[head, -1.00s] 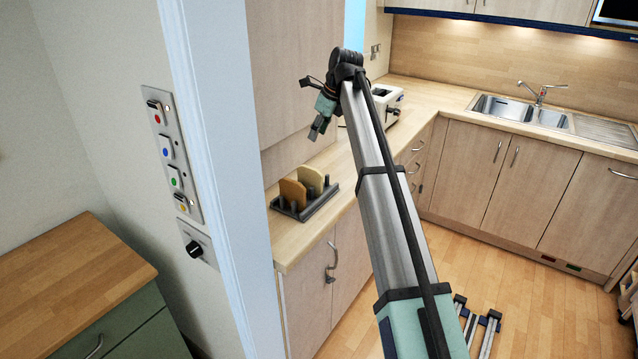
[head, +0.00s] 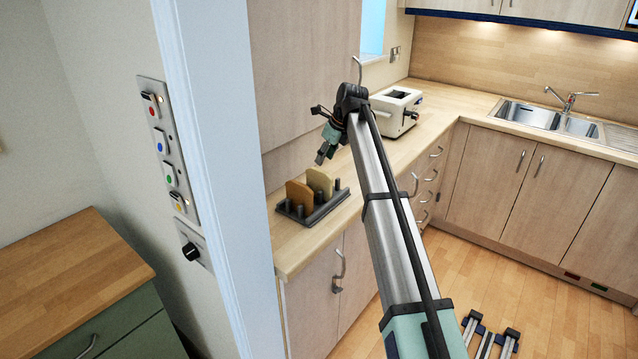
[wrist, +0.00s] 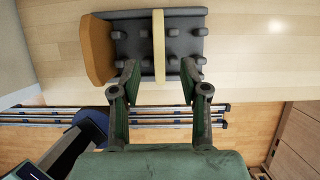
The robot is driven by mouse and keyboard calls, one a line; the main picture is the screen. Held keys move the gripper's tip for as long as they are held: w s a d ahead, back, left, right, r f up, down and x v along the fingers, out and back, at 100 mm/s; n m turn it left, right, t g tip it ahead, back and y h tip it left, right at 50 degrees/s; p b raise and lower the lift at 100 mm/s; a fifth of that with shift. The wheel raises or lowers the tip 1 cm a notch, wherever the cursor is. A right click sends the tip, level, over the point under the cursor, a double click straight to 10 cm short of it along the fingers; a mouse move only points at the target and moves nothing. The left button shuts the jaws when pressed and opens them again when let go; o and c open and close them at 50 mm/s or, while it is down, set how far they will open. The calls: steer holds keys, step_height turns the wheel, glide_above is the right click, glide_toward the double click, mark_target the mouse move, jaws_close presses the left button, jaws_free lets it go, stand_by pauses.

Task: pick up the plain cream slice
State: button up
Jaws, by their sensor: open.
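The plain cream slice (head: 320,183) stands upright in a dark pegged rack (head: 328,208) on the wooden counter. A browner slice (head: 299,196) stands in the same rack, to its left. In the wrist view the cream slice (wrist: 159,46) shows edge-on as a thin strip, with the brown slice (wrist: 97,50) at the rack's left end. My gripper (head: 321,158) is above the rack, close to the top of the cream slice. In the wrist view its open, empty fingers (wrist: 159,75) lie on either side of the cream slice's line. I cannot tell the exact height gap.
A white toaster (head: 396,112) stands further back on the counter, behind my arm. Rack pegs (wrist: 195,32) stand on both sides of the cream slice. A tall cabinet panel (head: 305,80) rises beside the rack. The counter (head: 310,247) in front is clear.

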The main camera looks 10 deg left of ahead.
mark_target(320, 170)
steer(key=shift+p+x, duration=0.95)
steer(key=shift+x, duration=2.75)
steer(key=shift+s+d, duration=0.15)
steer(key=shift+s, duration=0.05)
jaws_close()
